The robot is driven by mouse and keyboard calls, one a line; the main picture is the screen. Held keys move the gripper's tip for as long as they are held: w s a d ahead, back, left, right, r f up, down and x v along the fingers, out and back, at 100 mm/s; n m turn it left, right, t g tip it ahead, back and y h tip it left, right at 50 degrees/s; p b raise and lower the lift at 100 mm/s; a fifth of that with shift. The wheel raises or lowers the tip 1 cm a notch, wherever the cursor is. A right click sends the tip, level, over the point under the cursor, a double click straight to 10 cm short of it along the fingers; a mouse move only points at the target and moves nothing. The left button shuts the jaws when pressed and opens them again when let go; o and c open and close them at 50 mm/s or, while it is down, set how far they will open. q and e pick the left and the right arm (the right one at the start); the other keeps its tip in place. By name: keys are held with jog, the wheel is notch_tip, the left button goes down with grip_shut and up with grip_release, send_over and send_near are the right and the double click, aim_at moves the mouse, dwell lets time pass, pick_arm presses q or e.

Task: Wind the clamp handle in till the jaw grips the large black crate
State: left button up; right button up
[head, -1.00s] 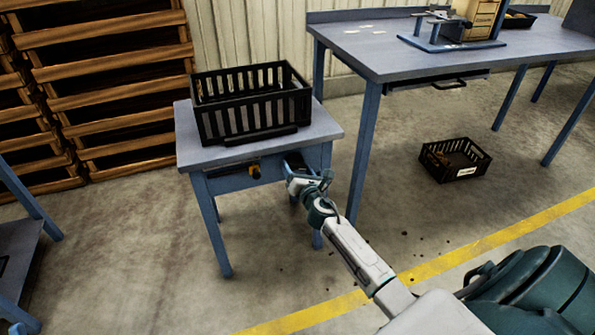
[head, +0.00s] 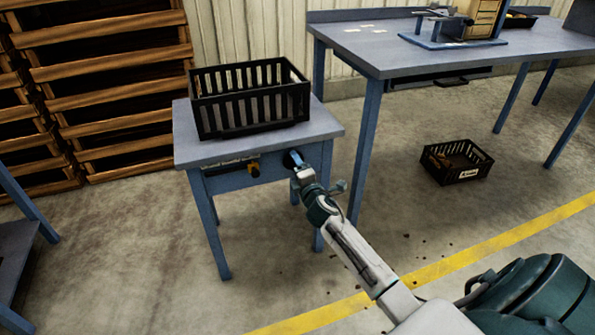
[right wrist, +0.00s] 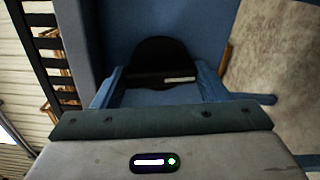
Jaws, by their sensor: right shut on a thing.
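The large black crate (head: 250,115) sits upright on a small blue-legged table (head: 325,128). My right gripper (head: 293,160) is at the table's front face, below the crate's right front corner. In the right wrist view, its blue fingers (right wrist: 158,92) are shut on a dark rounded piece, the clamp handle (right wrist: 163,60), against the blue table front. The handle is mostly hidden behind my gripper in the head view. The clamp jaw cannot be made out clearly at the crate's foot, so whether it touches is unclear. My left gripper is out of view.
A long workbench (head: 420,55) stands right. A smaller black crate (head: 456,162) lies on the floor. Wooden racks (head: 110,95) stand left. Floor before the table is clear.

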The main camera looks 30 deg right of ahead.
jog(key=shift+m+b, duration=1.35)
jog(key=shift+m, duration=2.15)
jog(key=o, duration=1)
jog(key=shift+c, duration=0.2)
jog(key=shift+s, duration=0.1)
jog(key=v, duration=1)
jog(key=shift+s+p, duration=0.3)
jog(key=shift+s, duration=0.05)
